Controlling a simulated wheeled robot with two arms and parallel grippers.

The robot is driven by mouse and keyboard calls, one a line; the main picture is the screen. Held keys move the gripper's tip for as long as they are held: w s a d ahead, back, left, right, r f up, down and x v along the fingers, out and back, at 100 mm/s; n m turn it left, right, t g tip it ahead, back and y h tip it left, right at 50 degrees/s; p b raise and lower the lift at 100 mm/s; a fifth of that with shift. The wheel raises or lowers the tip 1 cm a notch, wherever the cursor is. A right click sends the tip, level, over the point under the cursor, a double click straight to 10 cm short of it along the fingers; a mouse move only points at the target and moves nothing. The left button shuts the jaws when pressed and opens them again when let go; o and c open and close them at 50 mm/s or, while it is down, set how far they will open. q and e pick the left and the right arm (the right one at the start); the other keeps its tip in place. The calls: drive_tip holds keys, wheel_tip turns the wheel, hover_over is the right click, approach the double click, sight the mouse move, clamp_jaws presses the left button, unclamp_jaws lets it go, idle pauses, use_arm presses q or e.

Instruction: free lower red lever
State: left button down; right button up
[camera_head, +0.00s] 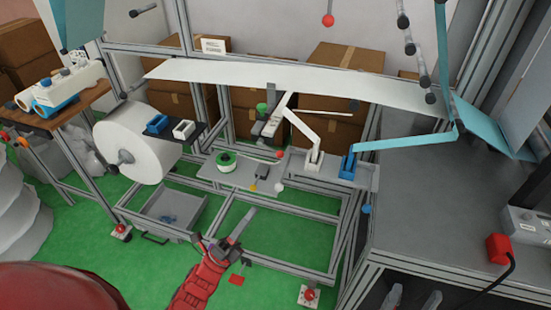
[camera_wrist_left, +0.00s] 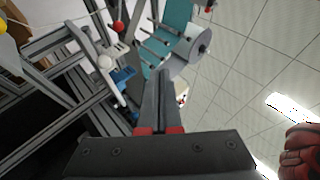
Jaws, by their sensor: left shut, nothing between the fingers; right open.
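A small red lever knob (camera_head: 279,154) shows in the head view beside the white bracket, above the grey plate. A higher red knob (camera_head: 328,20) hangs at the top. The left wrist view shows a red knob (camera_wrist_left: 119,26) up and left of the fingers; I cannot be sure which one it is. My left gripper (camera_head: 246,221) is below the plate in the head view, pointing up, apart from the lower knob. In the left wrist view its fingers (camera_wrist_left: 165,76) are together and empty. My right gripper is not seen.
A white ball knob (camera_head: 279,187) and a yellow one (camera_head: 253,187) sit near the green-and-white spool (camera_head: 226,161). A blue bracket (camera_head: 347,166) stands to the right. Frame bars (camera_head: 290,268) surround the gripper.

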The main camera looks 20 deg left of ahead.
use_arm(q)
drive_tip(key=w+a+f+m+g+y, duration=0.1)
drive_tip(key=w+a+f+m+y, duration=0.15)
drive_tip(key=w+a+m, duration=0.2)
drive_tip(key=p, duration=0.5)
approach(278, 155)
drive_tip(key=x, duration=0.5)
drive_tip(key=shift+w+d+y, duration=0.3)
drive_tip(key=shift+w+y, duration=0.05)
drive_tip(key=shift+w, duration=0.45)
drive_tip(key=n+b, duration=0.1)
drive_tip(key=n+t+y+b, duration=0.1)
drive_tip(key=b, duration=0.1)
drive_tip(key=n+t+y+b, duration=0.1)
drive_tip(key=n, duration=0.1)
drive_tip(key=shift+d+r, duration=0.4)
drive_tip(key=shift+r, duration=0.15)
